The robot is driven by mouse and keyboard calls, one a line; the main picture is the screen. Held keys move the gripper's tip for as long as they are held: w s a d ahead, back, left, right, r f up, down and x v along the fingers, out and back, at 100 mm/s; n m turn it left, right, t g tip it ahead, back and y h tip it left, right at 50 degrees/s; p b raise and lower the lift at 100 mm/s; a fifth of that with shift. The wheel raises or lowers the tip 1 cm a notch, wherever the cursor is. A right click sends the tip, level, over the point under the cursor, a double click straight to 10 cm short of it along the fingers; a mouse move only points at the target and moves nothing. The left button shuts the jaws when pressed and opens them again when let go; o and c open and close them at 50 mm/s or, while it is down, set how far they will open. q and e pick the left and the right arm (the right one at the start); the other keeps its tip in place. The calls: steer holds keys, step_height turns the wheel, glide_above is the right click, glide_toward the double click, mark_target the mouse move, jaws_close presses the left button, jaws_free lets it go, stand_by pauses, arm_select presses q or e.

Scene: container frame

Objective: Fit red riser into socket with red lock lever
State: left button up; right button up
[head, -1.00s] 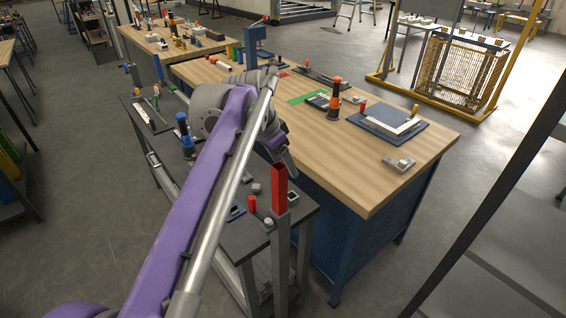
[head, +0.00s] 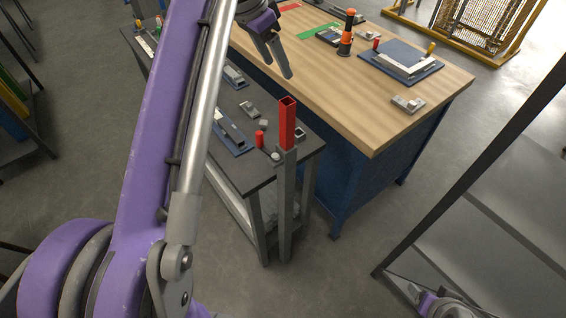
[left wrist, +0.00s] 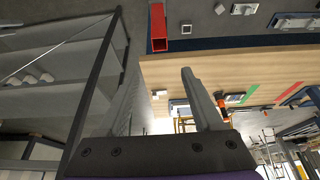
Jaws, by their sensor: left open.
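The red riser (head: 287,125) is an upright, hollow square tube with an open top. Its lower end meets the top of a grey square post, the socket (head: 286,185); how deep it sits is hidden. The red lock lever (head: 260,139) stands left of the riser, by the post's top. My left gripper (head: 279,74) is open and empty, above and apart from the riser in the head view. In the left wrist view the riser (left wrist: 158,25) shows beyond the open fingers (left wrist: 159,68), not between them. A purple and grey part of mine (head: 440,303) shows at lower right; its fingers are unclear.
A dark side bench (head: 228,165) with small metal parts stands beside the post. Behind it is a wooden-topped workbench (head: 400,120) with a blue mat (head: 428,72) and an orange-black tool (head: 347,32). A dark-framed shelf (head: 480,220) stands at right. Floor between is clear.

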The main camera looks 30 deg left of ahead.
arm_select(q)
steer(key=s+d+f+n, duration=0.1)
steer(key=s+d+f, duration=0.3)
steer(key=f, duration=0.6)
steer(key=s+d+f+n+t+y, duration=0.1)
steer(key=s+d+f+n, duration=0.1)
steer(key=s+f, duration=0.4)
steer(key=s+d+f+n, duration=0.1)
steer(key=s+d+f, duration=0.4)
steer(key=f, duration=1)
steer(key=shift+s+d+t+y, duration=0.3)
steer(key=shift+s+y, duration=0.1)
steer(key=shift+s, duration=0.1)
steer(key=shift+f, duration=0.1)
steer(key=shift+a, duration=0.1)
